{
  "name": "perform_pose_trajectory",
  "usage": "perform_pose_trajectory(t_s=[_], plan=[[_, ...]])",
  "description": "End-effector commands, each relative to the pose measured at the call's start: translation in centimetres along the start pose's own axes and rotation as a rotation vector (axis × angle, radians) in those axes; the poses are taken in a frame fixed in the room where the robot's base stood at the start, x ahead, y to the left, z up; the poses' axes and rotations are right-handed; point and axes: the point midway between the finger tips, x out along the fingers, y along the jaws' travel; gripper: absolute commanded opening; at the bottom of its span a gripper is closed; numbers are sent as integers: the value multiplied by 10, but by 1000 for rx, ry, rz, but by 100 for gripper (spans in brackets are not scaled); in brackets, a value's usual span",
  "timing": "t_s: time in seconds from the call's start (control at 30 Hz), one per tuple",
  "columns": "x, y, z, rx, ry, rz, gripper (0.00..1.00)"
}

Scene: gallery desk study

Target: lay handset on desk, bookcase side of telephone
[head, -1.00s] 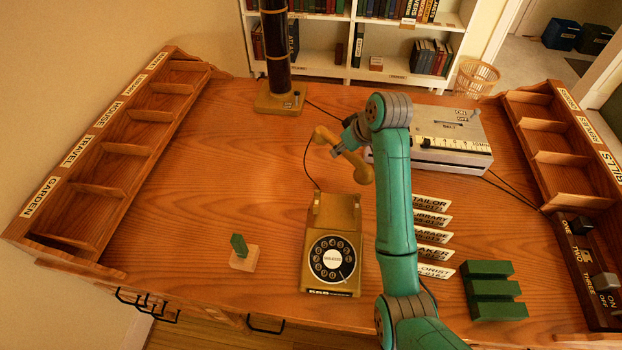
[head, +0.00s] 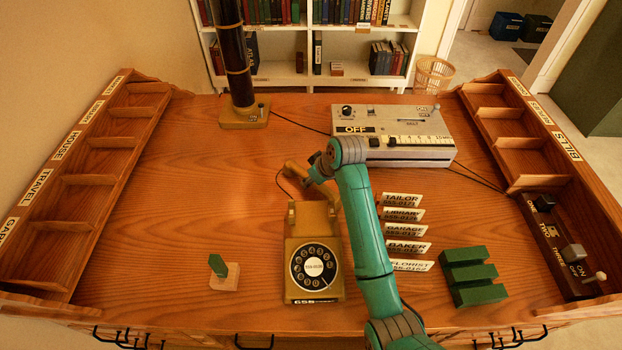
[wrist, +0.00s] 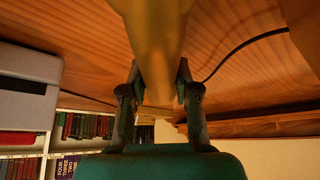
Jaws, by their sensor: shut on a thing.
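The mustard-yellow handset (head: 292,169) is in my gripper, just beyond the telephone's cradle on the bookcase side in the head view. In the wrist view the handset (wrist: 155,40) runs between the two fingers. My gripper (head: 316,174) is shut on it; it also shows in the wrist view (wrist: 158,88). My arm hides part of the handset, and I cannot tell whether it touches the desk. The mustard-yellow rotary telephone (head: 299,232) stands on the wooden desk (head: 200,190). The white bookcase (head: 290,76) is behind the desk.
A grey machine (head: 415,152) sits at the back right, and a dark column on a base (head: 243,118) at the back left. Name cards (head: 404,214) and a green block (head: 470,275) lie right of the telephone. The desk's left middle is clear.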

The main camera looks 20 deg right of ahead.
Motion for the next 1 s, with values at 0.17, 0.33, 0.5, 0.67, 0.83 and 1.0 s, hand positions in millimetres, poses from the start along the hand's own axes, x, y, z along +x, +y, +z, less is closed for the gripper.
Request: perform_pose_trajectory(t_s=[0.17, 0.33, 0.5, 0.67, 0.83, 1.0], plan=[[0, 0, 0, -1, 1, 0, 0], [2, 0, 1, 0, 0, 0, 51], [2, 0, 1, 0, 0, 0, 56], [1, 0, 0, 0, 0, 0, 56], [-11, 1, -1, 0, 1, 1, 56], [-42, 1, -1, -1, 3, 3, 56]])
